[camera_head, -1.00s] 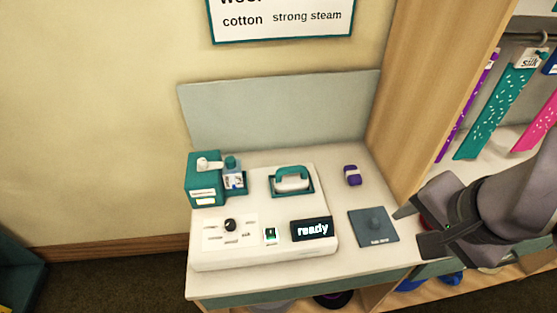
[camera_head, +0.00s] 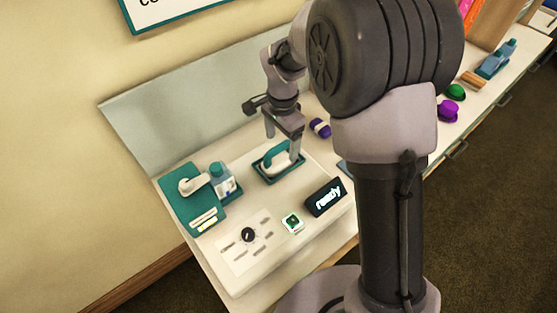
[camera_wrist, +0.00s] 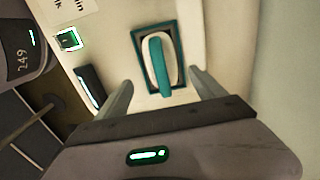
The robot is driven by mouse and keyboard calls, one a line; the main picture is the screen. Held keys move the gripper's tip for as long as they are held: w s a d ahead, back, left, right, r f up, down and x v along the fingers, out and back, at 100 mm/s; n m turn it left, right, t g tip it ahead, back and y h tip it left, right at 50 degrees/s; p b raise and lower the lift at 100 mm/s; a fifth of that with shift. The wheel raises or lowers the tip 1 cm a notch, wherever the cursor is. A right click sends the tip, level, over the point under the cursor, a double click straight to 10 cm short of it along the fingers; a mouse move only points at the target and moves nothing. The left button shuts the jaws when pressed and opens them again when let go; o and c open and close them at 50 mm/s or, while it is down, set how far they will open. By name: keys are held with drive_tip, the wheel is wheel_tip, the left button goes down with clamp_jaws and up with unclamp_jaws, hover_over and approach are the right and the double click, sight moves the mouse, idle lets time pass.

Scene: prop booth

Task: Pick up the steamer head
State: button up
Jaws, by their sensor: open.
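The steamer head (camera_head: 276,162) is white with a teal handle and sits in its teal-rimmed cradle (camera_head: 262,174) on the white console. In the wrist view the steamer head (camera_wrist: 160,62) lies ahead of my gripper (camera_wrist: 158,88), roughly between the two fingers. My gripper (camera_head: 283,140) is open and points down over the cradle. In the head view a finger hides part of the steamer head's right end. I see nothing held between the fingers.
A teal tank unit (camera_head: 190,200) with a bottle (camera_head: 221,178) stands left of the cradle. A purple-and-white item (camera_head: 319,128) lies behind.

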sight(279, 157)
drive_tip(key=f+b, duration=0.1)
drive_tip(key=f, duration=0.2)
drive_tip(key=f+b, duration=0.1)
drive_tip(key=f, duration=0.1)
drive_tip(key=shift+a+f+b, duration=0.3)
drive_tip(key=shift+a+f, duration=0.05)
drive_tip(key=shift+a, duration=0.05)
drive_tip(key=shift+r, duration=0.2)
drive_tip(key=shift+c, duration=0.8)
clamp_jaws()
